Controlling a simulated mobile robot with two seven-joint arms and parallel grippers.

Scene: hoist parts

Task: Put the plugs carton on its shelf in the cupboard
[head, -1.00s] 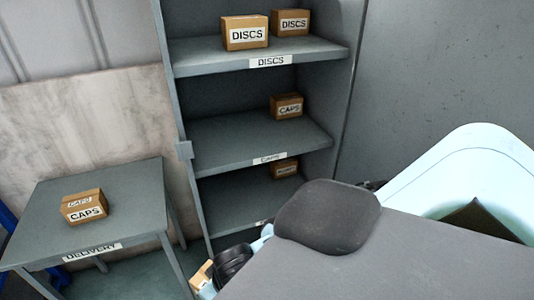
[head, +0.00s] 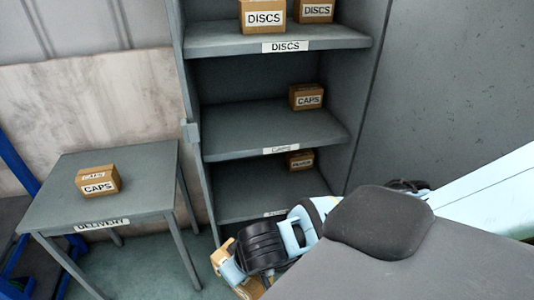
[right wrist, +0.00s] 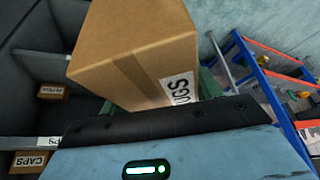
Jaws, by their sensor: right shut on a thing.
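My right gripper (head: 240,268) is shut on a brown carton (right wrist: 135,50), whose partly hidden label ends in what looks like UGS. In the head view the gripper and a little of the carton show low in front of the cupboard (head: 192,130), outside it; the rest of the carton is hidden. The cupboard's lowest visible shelf (head: 245,195) holds one small carton (head: 299,160) at its back right, its label too small to read surely. The front label of that shelf is partly hidden. Much of this shelf is bare. My left gripper is not in view.
Above are a shelf marked CAPS (head: 250,125) with one CAPS carton (head: 306,97) and a shelf marked DISCS (head: 225,42) with two DISCS cartons. A delivery table (head: 150,170) with a CAPS carton (head: 97,181) stands left. Blue racking (right wrist: 265,85) shows in the right wrist view.

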